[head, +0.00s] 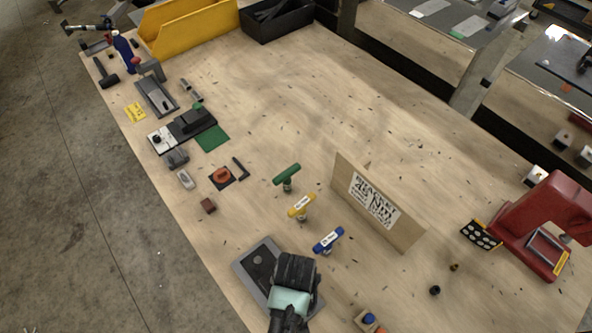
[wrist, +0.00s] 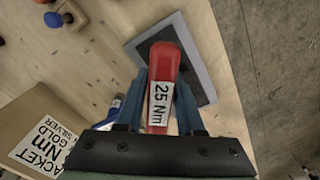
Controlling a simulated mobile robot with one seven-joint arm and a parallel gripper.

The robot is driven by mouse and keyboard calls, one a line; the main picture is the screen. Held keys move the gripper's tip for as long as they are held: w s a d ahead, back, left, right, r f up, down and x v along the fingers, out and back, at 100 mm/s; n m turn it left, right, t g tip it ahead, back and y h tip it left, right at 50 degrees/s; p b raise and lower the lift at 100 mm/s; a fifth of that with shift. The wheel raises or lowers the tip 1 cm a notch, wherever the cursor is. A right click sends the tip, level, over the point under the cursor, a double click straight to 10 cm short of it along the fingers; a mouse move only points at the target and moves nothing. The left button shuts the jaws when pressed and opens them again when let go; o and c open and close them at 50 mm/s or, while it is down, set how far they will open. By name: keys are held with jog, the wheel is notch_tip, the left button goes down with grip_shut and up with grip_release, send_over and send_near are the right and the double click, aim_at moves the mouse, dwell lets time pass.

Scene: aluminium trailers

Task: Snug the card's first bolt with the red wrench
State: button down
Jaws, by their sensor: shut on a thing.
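The red wrench (wrist: 163,75) shows in the wrist view as a red handle labelled "25 Nm". My gripper (wrist: 163,100) is shut on it, one finger on each side. In the head view my gripper (head: 295,272) is over the right part of a grey plate (head: 247,262) and hides the wrench. The card (head: 374,200) is on an upright wooden board in the head view; its print shows partly in the wrist view (wrist: 42,148), with "Nm", "GOLD" and "SILVER" readable. I cannot tell which bolt is the card's first.
Green (head: 287,176), yellow (head: 301,206) and blue (head: 328,240) T-handled wrenches stand left of the board. A red machine (head: 545,225) is at the right. A small block with blue and orange knobs (head: 369,320) is at the front. The table's middle back is mostly clear.

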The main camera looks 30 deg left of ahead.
jog(key=shift+f+b, duration=1.9)
jog(key=shift+f, duration=1.4)
jog(key=shift+r+m+p, duration=0.2)
jog(key=shift+m+p, duration=0.1)
jog(key=shift+m, duration=0.1)
jog(key=m+p, duration=0.1)
jog(key=m, duration=0.1)
jog(key=shift+m, duration=0.3)
jog(key=m+p, duration=0.1)
jog(key=m, duration=0.5)
jog(key=shift+m+p, duration=0.3)
jog(key=shift+p, duration=0.05)
jog(key=m, duration=0.5)
jog(key=shift+f+p, duration=0.1)
jog(key=shift+p, duration=0.25)
jog(key=m, duration=0.6)
jog(key=shift+f, duration=0.1)
jog(key=shift+r, duration=3.4)
